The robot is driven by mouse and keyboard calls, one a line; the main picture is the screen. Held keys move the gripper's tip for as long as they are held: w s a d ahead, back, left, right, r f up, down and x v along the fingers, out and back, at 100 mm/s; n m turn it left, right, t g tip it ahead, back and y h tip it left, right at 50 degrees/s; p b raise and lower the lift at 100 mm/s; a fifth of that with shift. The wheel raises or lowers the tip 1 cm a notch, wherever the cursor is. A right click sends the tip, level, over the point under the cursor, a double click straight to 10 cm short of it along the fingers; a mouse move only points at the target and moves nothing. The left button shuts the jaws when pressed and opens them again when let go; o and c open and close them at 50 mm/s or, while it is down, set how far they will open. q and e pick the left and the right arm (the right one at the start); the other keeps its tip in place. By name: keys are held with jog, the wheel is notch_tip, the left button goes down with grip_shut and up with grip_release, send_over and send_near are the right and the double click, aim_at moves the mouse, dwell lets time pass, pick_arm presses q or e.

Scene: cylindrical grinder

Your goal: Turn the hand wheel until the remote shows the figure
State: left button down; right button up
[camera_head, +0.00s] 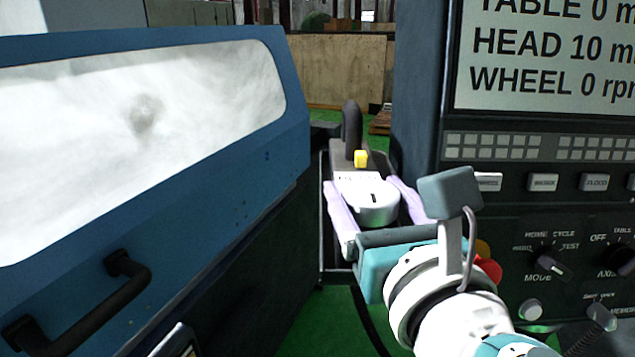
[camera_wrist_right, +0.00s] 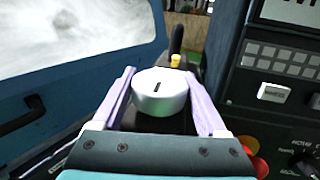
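The hand wheel looks to be a silver round knob (camera_head: 372,204) with a dark slot mark on its face; it also shows in the wrist view (camera_wrist_right: 161,95). It sits on a grey unit, seemingly the remote (camera_head: 345,155), which has a yellow button and a thick black cable at its far end. A label strip on it is too small to read. My right gripper (camera_head: 374,195) has its two pale purple fingers on either side of the wheel, spread about its width. The wrist view (camera_wrist_right: 161,85) shows them close beside its rim; contact is unclear. My left gripper is not in view.
The screen (camera_head: 550,55) reads TABLE 0, HEAD 10 and WHEEL 0 rpm, cut off at right. Below it is the control panel (camera_head: 480,147) with buttons and knobs, close to my right arm. The blue machine door (camera_head: 290,150) with a black handle (camera_head: 85,310) stands at left.

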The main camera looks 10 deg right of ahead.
aim_at(380, 217)
jog(key=o, duration=0.3)
jog(key=shift+o, duration=0.2)
jog(key=s+b, duration=0.2)
jog(key=s, duration=0.7)
jog(key=shift+f, duration=0.15)
jog(key=shift+s, duration=0.5)
dwell(0.5)
